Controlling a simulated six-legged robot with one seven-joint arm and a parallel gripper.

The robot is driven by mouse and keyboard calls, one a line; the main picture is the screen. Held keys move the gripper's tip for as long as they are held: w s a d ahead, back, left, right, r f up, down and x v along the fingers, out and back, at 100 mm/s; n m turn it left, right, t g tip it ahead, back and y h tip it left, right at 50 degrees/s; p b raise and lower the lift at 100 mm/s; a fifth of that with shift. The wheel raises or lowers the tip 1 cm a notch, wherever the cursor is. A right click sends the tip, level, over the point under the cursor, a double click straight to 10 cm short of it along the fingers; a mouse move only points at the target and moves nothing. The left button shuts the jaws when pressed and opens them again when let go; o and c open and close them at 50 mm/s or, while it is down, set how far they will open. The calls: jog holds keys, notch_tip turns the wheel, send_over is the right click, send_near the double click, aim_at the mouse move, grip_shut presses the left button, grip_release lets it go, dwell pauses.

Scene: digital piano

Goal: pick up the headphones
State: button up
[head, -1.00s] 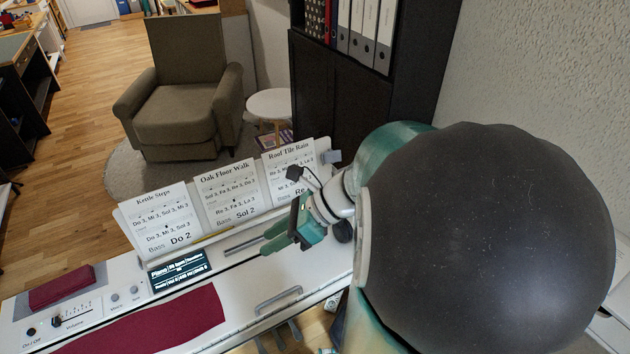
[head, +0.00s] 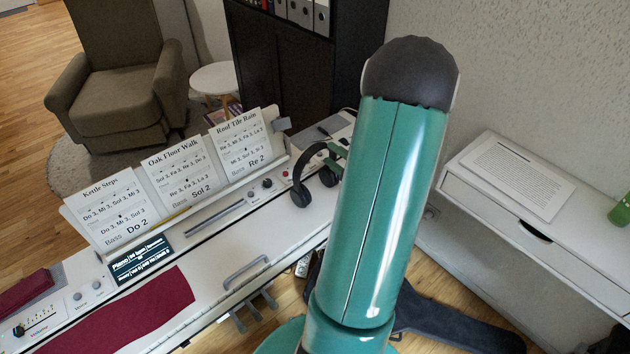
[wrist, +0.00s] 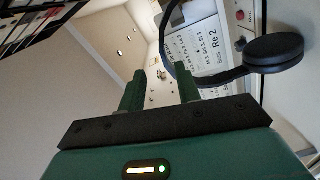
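The black headphones (head: 301,196) are at the right end of the white digital piano, beside its knobs. In the wrist view, one ear pad (wrist: 274,50) is at the upper right, and the thin band curves down close to my right finger. My gripper (wrist: 160,88) has two green fingers spread apart, with a clear gap between them. In the head view, only a small green part of my gripper (head: 336,150) shows beside the headphones; my arm hides the rest. I cannot tell whether the band touches a finger.
Song cards (head: 175,185) stand along the piano's back edge, and a dark red cloth (head: 130,315) lies over its keys. A white side table (head: 500,215) with a printed sheet is at right. A dark cabinet (head: 270,70) stands behind.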

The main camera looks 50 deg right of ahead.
aim_at(314, 146)
jog(key=w, duration=0.5)
jog(key=w+d, duration=0.1)
jog(key=w, duration=0.2)
jog(key=shift+w+d+f, duration=0.1)
jog(key=shift+w+f, duration=0.05)
jog(key=shift+f, duration=0.25)
grip_shut()
